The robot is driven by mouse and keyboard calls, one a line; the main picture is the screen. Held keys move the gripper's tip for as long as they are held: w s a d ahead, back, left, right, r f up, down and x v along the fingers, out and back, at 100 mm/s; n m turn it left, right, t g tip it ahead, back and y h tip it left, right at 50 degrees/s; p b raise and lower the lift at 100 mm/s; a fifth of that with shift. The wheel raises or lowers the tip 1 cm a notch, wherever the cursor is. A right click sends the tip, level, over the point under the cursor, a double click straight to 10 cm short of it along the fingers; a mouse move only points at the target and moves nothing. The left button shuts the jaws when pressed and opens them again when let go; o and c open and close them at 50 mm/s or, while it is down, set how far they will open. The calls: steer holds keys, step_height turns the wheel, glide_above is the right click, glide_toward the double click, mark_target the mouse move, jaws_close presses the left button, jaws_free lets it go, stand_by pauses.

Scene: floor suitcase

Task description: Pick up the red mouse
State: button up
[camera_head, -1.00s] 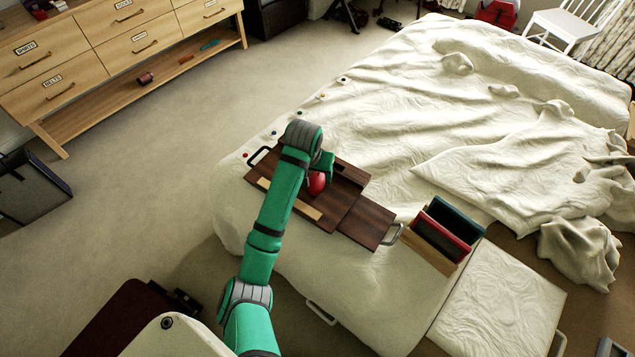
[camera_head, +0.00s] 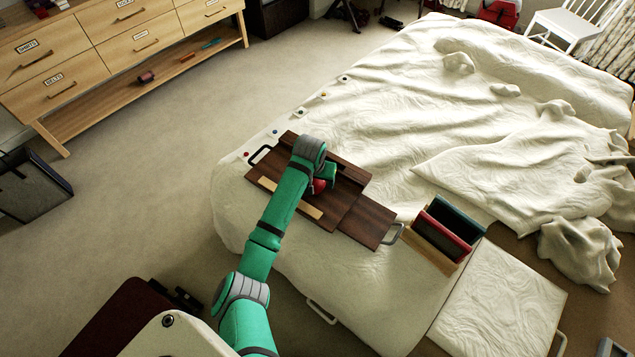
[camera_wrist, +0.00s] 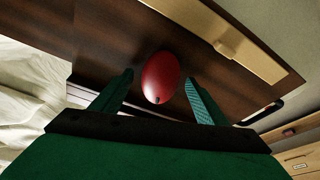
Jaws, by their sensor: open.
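The red mouse (camera_wrist: 160,78) lies on a dark wooden tray (camera_wrist: 110,35) and shows between my gripper's two fingers in the wrist view. My gripper (camera_wrist: 158,90) is open, with one green finger on each side of the mouse and a gap on both sides. In the head view the mouse (camera_head: 319,186) is partly hidden by my arm and gripper (camera_head: 326,180). The wooden tray (camera_head: 345,215) rests on the near edge of the bed. I cannot tell whether the fingertips reach down to the tray.
The white bed (camera_head: 400,130) has a rumpled cover. A wooden holder with dark red and green upright pieces (camera_head: 443,233) stands right of the tray. A light wood strip (camera_head: 291,198) lies on the tray. A labelled dresser (camera_head: 110,50) stands at the upper left, with clear carpet between.

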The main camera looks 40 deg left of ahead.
steer(key=shift+c, duration=0.5)
steer(key=c, duration=1)
steer(key=shift+c, duration=0.3)
steer(key=shift+w+r, duration=0.1)
